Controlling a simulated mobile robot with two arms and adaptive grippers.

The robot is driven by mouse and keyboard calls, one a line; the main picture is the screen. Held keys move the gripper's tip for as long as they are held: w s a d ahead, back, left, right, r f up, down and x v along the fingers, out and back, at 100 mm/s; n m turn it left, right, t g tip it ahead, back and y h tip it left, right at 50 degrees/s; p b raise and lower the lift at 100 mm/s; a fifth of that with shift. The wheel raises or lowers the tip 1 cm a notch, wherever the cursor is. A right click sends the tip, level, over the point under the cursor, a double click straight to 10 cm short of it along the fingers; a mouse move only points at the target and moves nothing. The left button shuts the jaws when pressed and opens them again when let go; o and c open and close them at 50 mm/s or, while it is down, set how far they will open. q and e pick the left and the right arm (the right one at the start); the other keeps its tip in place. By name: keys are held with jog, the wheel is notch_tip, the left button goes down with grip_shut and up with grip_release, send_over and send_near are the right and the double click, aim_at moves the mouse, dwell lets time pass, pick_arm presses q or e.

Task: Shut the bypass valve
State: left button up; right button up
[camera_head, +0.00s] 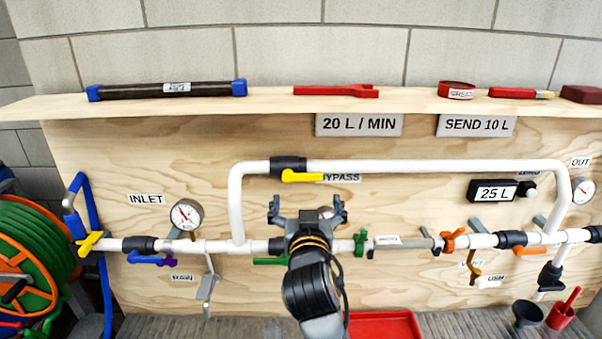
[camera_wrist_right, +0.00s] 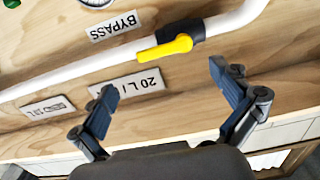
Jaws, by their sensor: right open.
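The bypass valve is a black body (camera_head: 288,166) on the raised white pipe, with a yellow handle (camera_head: 303,176) pointing right, along the pipe. The handle partly covers the BYPASS label (camera_head: 342,178). In the right wrist view the yellow handle (camera_wrist_right: 165,47) and the label (camera_wrist_right: 114,26) also show. My right gripper (camera_head: 308,207) is open and empty, just below the handle in the head view. In the right wrist view its two fingertips (camera_wrist_right: 162,78) are spread apart, with the handle beyond them and nothing between them. My left gripper is not in view.
A shelf (camera_head: 270,104) above holds a dark filter tube (camera_head: 165,90) and a red wrench (camera_head: 335,91). The lower pipe carries several valves, including a yellow-handled one (camera_head: 89,243) at left. A gauge (camera_head: 187,215) sits left of the bypass. A red tray (camera_head: 385,324) lies below.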

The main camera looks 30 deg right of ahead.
aim_at(304, 178)
jog(key=p+x, duration=0.3)
jog(key=x, duration=0.6)
jog(key=shift+w+a+r, duration=0.1)
jog(key=shift+w+a, duration=0.05)
jog(key=shift+w, duration=0.3)
jog(key=shift+c, duration=0.2)
